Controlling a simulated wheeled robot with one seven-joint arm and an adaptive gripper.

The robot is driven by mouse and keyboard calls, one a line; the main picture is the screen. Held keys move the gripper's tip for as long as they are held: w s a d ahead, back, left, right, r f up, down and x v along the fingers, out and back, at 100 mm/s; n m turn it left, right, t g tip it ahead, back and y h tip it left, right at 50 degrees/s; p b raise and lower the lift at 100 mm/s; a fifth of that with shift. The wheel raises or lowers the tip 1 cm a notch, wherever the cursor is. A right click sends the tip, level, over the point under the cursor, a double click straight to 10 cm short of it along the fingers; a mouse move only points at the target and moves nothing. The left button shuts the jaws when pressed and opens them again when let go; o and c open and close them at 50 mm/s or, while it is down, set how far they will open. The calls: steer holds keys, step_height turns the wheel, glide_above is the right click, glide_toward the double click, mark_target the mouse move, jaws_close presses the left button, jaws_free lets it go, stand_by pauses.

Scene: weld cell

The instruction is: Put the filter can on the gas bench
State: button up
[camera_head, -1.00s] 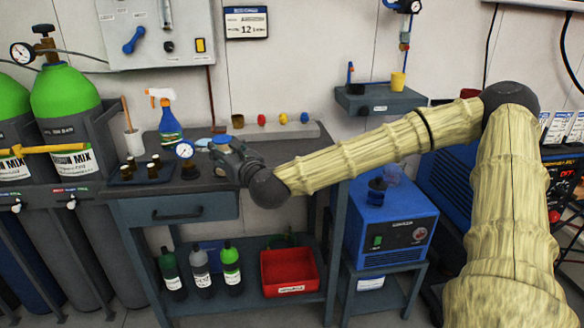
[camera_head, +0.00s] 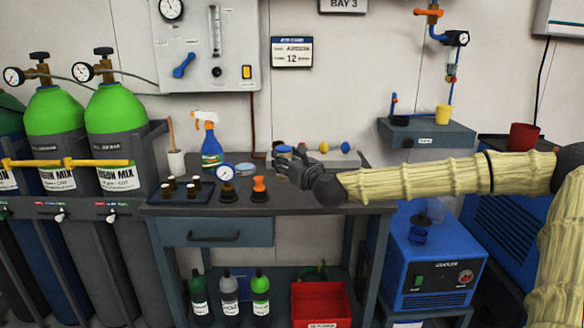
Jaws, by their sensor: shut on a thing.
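The filter can (camera_head: 284,149), its blue-topped end showing, is between the fingers of my gripper (camera_head: 281,165). The fingers hide most of it. My gripper is shut on it over the back right part of the gas bench (camera_head: 300,206), the dark-topped bench with a drawer. I cannot tell whether the can touches the bench top.
On the bench stand a spray bottle (camera_head: 211,150), a tray of small brown-capped pieces (camera_head: 190,190), a gauge (camera_head: 227,182) and an orange-topped piece (camera_head: 259,187). A grey rack (camera_head: 350,161) with coloured knobs is behind my gripper. Gas cylinders (camera_head: 118,125) stand left.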

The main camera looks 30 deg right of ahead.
steer(key=shift+w+d+f+b, duration=0.2)
steer(key=shift+w+d+f, duration=0.6)
steer(key=shift+d+f, duration=0.25)
steer(key=shift+w+d+f+b, duration=0.15)
steer(key=shift+w+d+f, duration=0.6)
steer(key=shift+d+f, duration=0.3)
steer(key=shift+d, duration=0.1)
steer(key=shift+f, duration=0.1)
steer(key=o, duration=1)
